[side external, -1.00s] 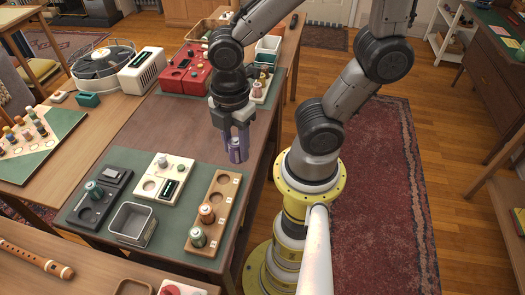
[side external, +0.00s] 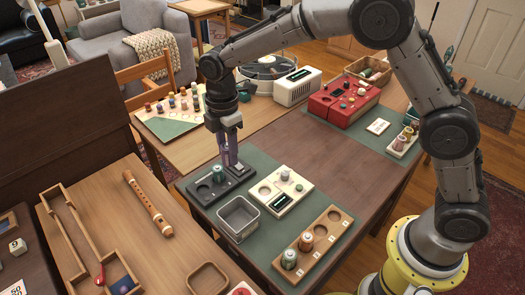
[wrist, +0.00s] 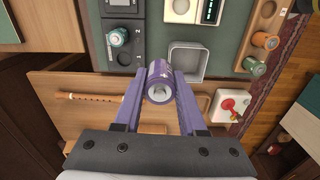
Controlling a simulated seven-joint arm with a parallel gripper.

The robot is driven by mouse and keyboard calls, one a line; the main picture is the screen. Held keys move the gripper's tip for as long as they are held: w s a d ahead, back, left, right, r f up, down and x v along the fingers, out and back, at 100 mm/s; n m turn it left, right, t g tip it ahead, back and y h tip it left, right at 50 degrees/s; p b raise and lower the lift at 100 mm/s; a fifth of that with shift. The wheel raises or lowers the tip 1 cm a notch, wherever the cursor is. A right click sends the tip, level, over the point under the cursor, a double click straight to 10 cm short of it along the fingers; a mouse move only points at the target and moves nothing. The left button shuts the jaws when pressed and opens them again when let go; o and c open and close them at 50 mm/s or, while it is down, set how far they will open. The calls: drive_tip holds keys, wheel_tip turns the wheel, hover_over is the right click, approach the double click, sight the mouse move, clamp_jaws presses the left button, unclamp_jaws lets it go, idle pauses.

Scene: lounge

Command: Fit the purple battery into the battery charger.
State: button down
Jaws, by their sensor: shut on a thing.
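My gripper (side external: 231,162) is shut on the purple battery (wrist: 160,84), which stands between the two purple fingers in the wrist view. In the side view the battery is mostly hidden by the fingers. The dark grey battery charger (side external: 203,197) lies on the green mat; a green battery (side external: 218,174) stands in one of its round bays, and another bay looks empty. In the side view my gripper is at the charger's far right end. I cannot tell how high the battery is above it. The charger also shows at the top of the wrist view (wrist: 138,22).
A grey open bin (side external: 238,219) and a cream device with a display (side external: 296,203) are close to the charger. A wooden holder (side external: 333,224) with batteries stands at the front right. A red device (side external: 343,103) is farther back. The table's brown middle is clear.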

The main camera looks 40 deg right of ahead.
drive_tip(key=shift+n, duration=0.8)
drive_tip(key=shift+w+a+f, duration=0.7)
drive_tip(key=shift+w+f, duration=0.8)
drive_tip(key=shift+f, duration=0.75)
drive_tip(key=shift+w+a+f, duration=0.65)
drive_tip(key=shift+w+f, duration=0.85)
drive_tip(key=shift+f, duration=0.75)
drive_tip(key=shift+w+a+f, duration=0.7)
drive_tip(key=shift+w+f, duration=0.8)
drive_tip(key=shift+f, duration=0.75)
drive_tip(key=shift+f, duration=0.9)
drive_tip(key=shift+c, duration=2)
unclamp_jaws()
drive_tip(key=shift+f, duration=0.1)
wheel_tip(320, 180, up, 8)
drive_tip(key=shift+f, duration=0.15)
